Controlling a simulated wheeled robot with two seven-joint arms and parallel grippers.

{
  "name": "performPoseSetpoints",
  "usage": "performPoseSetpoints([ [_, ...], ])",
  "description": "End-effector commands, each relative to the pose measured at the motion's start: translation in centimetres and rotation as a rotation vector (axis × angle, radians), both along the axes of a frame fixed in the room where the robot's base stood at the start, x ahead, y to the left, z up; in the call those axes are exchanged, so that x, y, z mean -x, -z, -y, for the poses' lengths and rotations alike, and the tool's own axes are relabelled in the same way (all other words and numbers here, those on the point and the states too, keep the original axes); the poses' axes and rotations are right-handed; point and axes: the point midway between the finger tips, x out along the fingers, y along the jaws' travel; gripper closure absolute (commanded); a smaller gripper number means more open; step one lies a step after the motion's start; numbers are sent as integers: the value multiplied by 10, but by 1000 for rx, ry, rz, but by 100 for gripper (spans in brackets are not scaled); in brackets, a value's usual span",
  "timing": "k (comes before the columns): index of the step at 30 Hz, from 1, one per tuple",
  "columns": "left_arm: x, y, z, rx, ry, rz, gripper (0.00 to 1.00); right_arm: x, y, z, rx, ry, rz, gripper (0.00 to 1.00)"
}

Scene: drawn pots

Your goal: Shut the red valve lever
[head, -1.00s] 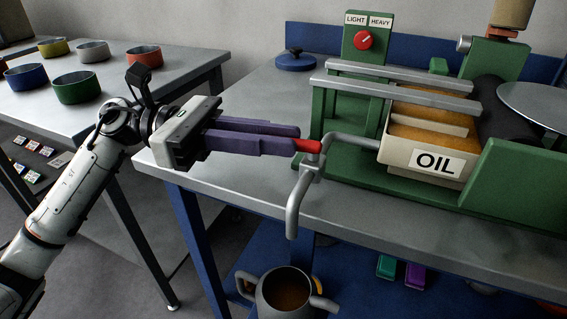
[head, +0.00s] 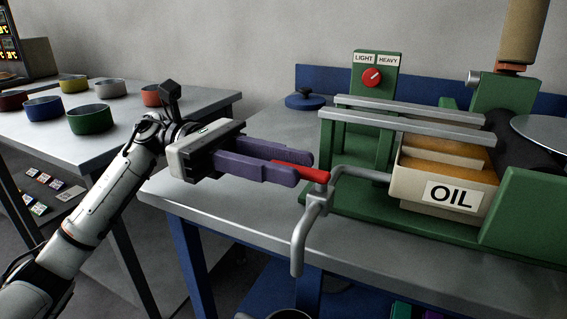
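The red valve lever (head: 308,174) sits on top of the grey tap, pointing left. The tap's spout (head: 299,240) hangs down past the table's front edge, and its pipe runs right to the cream box marked OIL (head: 410,184). No stream shows below the spout. My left gripper (head: 304,168) reaches in from the left with its purple fingers on either side of the lever. The fingers are apart, with the lever showing in the gap between them. Whether either finger touches it I cannot tell. My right gripper is not in view.
Silver rails (head: 415,121) and a green stand with a red LIGHT/HEAVY dial (head: 372,77) stand behind the tap. A pot's rim (head: 288,314) barely shows below the spout. Several coloured pots, one green (head: 90,119), stand on the left table.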

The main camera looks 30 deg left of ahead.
Motion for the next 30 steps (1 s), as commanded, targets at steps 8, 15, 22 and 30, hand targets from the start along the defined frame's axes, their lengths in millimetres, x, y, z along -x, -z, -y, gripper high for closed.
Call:
performPoseSetpoints([
  [8, 0, 0, 0, 1, -2, 0, 66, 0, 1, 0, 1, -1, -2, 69],
  [15, 1, 1, -21, -1, -6, -3, 66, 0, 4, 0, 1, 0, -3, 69],
  [22, 5, 0, -67, 0, -6, -2, 66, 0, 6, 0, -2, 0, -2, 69],
  [30, 9, 0, -100, 0, -3, 0, 66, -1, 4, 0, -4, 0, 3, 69],
])
